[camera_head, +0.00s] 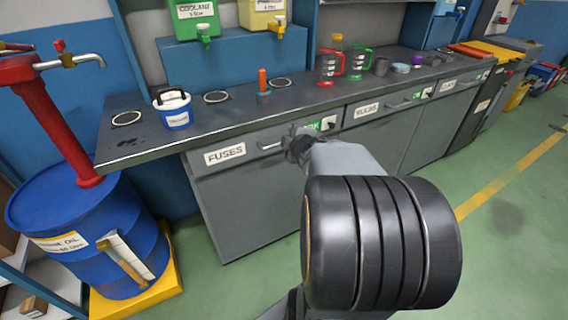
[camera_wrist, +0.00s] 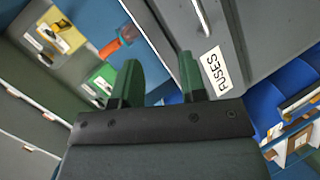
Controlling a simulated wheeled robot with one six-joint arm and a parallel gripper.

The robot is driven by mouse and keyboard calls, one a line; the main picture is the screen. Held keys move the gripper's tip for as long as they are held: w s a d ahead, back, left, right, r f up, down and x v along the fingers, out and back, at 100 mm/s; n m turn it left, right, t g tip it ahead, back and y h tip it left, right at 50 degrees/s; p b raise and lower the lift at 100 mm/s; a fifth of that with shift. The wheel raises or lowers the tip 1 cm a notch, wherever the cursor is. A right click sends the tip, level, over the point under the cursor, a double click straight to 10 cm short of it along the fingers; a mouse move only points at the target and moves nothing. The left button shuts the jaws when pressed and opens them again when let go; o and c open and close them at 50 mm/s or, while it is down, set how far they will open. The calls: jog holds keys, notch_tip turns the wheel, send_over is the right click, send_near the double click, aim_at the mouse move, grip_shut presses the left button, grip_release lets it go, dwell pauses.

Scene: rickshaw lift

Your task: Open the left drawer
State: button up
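The left drawer (camera_head: 240,150) is a grey front under the counter with a white "FUSES" label and a thin metal handle (camera_head: 270,145). It looks closed. In the wrist view the FUSES drawer front (camera_wrist: 232,50) is tilted at upper right, with its handle (camera_wrist: 202,18) at the top edge. My gripper (camera_head: 294,146) is in front of the right part of this drawer, close to the handle's right end. In the wrist view my gripper (camera_wrist: 158,75) has two dark green fingers apart with nothing between them. Whether it touches the drawer cannot be told.
A second drawer (camera_head: 385,108) is to the right. A blue oil barrel (camera_head: 90,235) stands at left. Green floor is open at right.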

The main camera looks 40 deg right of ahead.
jog(key=s+d+f+n+t+y+b, duration=0.1)
jog(key=d+f+n+t+y+b, duration=0.25)
jog(key=f+n+b, duration=0.35)
jog(key=shift+m+g+h, duration=0.25)
jog(key=shift+m+g, duration=0.05)
jog(key=shift+g, duration=0.15)
jog(key=x, duration=0.9)
jog(key=f+x, duration=0.1)
jog(key=x, duration=0.3)
jog(key=shift+w+d+b, duration=0.15)
jog(key=shift+d+b, duration=0.05)
jog(key=shift+b, duration=0.1)
jog(key=shift+c, duration=0.4)
grip_shut()
